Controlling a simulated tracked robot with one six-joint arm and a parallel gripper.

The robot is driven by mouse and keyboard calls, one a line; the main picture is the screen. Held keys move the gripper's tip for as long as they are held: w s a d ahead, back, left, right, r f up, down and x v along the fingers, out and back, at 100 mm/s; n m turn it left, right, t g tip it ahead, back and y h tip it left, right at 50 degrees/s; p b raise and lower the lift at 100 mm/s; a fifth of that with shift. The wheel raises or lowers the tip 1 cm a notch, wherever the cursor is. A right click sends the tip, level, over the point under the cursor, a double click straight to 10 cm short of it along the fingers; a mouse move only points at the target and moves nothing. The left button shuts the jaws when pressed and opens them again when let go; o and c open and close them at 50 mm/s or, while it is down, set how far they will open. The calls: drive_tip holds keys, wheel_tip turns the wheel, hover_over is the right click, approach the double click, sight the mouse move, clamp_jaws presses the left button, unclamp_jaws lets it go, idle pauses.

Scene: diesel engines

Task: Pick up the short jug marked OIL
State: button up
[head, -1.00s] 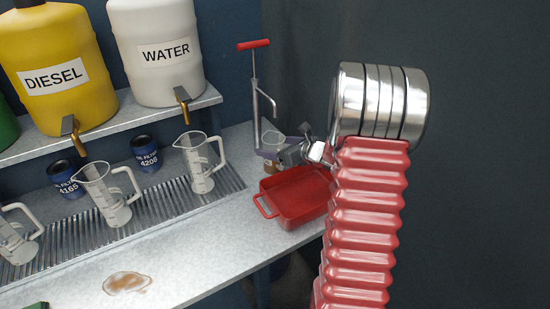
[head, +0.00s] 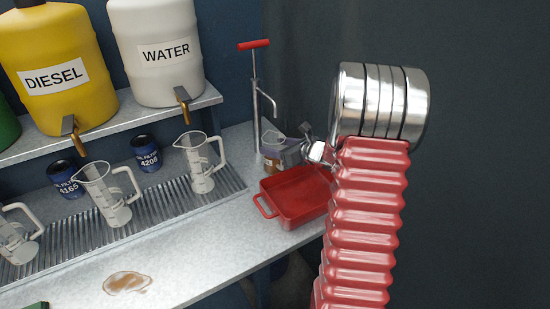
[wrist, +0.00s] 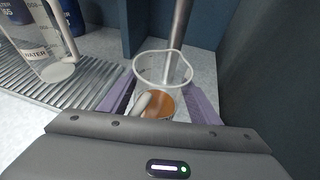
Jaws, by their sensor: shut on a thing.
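A short clear jug (wrist: 150,72) with brown-orange liquid in its bottom stands between my gripper's purple fingers in the wrist view. My gripper (wrist: 160,95) is shut on it, one finger on each side. No marking on this jug can be read. In the head view the jug (head: 268,163) shows at the far right end of the bench, behind the red tray, partly covered by my gripper (head: 276,153). It looks upright; whether its base touches the bench cannot be told.
A hand pump (head: 256,100) with a red handle stands right behind the jug. The red tray (head: 263,205) is in front. Taller measuring jugs (head: 201,165) stand on the ribbed drain to the left, below the DIESEL and WATER drums (head: 160,75).

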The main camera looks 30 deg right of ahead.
drive_tip(key=shift+r, duration=0.2)
idle(0.3)
drive_tip(key=shift+r, duration=3.5)
drive_tip(key=s+d, duration=0.2)
drive_tip(key=s, duration=1.5)
drive_tip(key=shift+s+d+f, duration=0.15)
drive_tip(key=shift+s+d, duration=0.2)
drive_tip(key=shift+s, duration=0.1)
